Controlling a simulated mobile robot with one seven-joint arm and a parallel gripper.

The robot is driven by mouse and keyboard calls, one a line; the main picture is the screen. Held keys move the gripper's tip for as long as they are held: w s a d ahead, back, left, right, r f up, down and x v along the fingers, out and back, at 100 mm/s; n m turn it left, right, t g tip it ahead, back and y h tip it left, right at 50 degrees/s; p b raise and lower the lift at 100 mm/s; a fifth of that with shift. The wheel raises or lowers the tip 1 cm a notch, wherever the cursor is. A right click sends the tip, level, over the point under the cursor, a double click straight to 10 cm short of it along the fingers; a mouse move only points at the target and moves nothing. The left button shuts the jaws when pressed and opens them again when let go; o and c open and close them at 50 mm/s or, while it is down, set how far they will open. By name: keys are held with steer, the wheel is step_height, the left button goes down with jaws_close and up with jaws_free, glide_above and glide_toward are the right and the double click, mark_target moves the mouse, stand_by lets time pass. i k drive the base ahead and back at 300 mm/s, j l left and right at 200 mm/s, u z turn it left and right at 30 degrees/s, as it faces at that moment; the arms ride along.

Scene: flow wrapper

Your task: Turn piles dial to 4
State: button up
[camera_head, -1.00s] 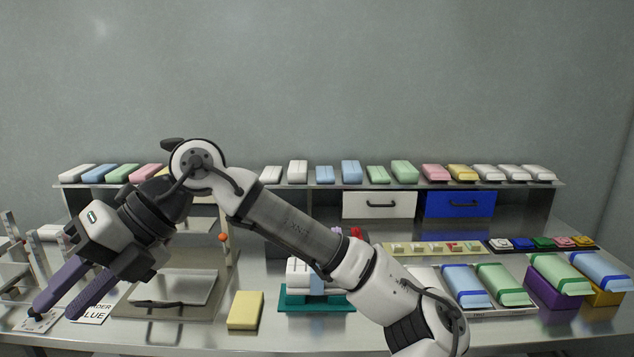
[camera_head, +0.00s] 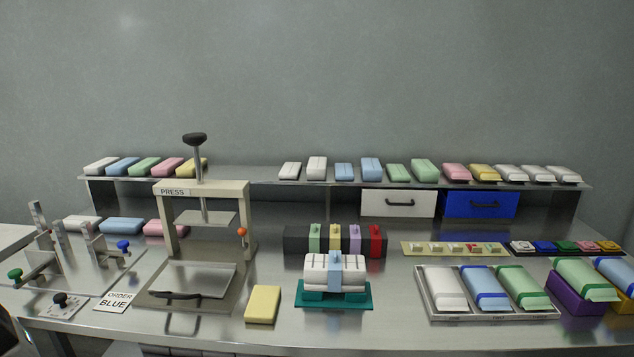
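A small pale plate (camera_head: 55,309) with a black knob (camera_head: 60,299) lies at the front left of the steel table. It looks like the dial; its markings and pointer are too small to read, so I cannot tell its setting. My gripper is not in view. A dark shape cut off at the lower left picture edge may be part of my arm.
An "ORDER BLUE" card (camera_head: 116,301) lies right of the dial. A fixture with a green knob (camera_head: 15,274) and a blue knob (camera_head: 123,245) stands behind it. The press (camera_head: 160,205) stands to the right. A yellow pack (camera_head: 263,304) lies near the front edge.

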mark_target(61, 299)
steer(key=u, duration=1.35)
